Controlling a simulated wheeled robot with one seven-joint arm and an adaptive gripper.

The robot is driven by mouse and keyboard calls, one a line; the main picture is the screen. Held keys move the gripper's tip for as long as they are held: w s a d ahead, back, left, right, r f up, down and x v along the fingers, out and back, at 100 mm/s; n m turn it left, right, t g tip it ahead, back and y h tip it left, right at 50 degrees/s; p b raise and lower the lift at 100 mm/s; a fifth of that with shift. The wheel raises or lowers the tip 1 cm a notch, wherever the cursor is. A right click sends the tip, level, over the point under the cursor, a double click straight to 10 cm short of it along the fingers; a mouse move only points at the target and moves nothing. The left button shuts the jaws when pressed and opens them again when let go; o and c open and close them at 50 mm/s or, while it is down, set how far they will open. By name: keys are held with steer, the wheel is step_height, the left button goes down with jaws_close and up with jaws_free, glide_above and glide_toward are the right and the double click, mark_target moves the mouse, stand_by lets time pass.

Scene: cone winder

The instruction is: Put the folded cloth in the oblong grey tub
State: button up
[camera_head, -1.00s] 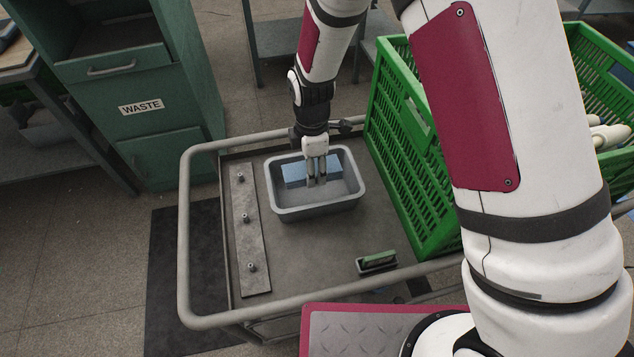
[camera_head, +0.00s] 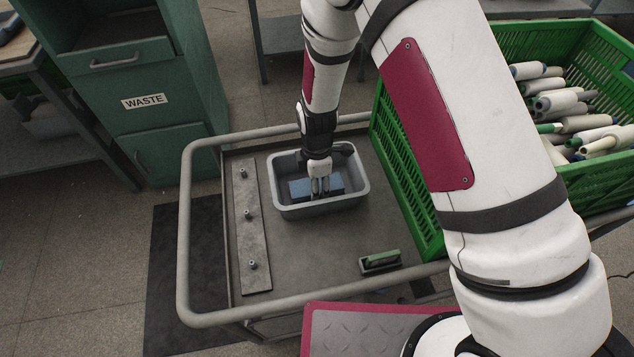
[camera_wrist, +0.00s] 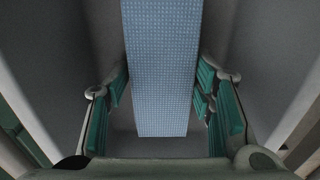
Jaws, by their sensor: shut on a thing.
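The folded cloth (camera_head: 335,184) is a light blue slab inside the oblong grey tub (camera_head: 318,211). The tub stands on the cart. My gripper (camera_head: 320,190) points down into the tub and is shut on the cloth. In the wrist view the cloth (camera_wrist: 162,65) runs between the green finger pads (camera_wrist: 165,105), with the grey tub walls around it. The fingers hide the middle of the cloth in the head view. I cannot tell whether the cloth touches the tub floor.
A metal strip with pegs (camera_head: 247,225) lies left of the tub on the cart. A small green-topped block (camera_head: 380,262) lies near the front rail. A green crate (camera_head: 405,175) holding several cones stands to the right. A green waste cabinet (camera_head: 165,125) stands behind left.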

steer(key=o, duration=1.1)
steer(key=shift+f, duration=0.15)
steer(key=shift+o, duration=0.2)
step_height(320, 180, up, 12)
steer(key=p, duration=0.2)
steer(key=shift+r, duration=0.2)
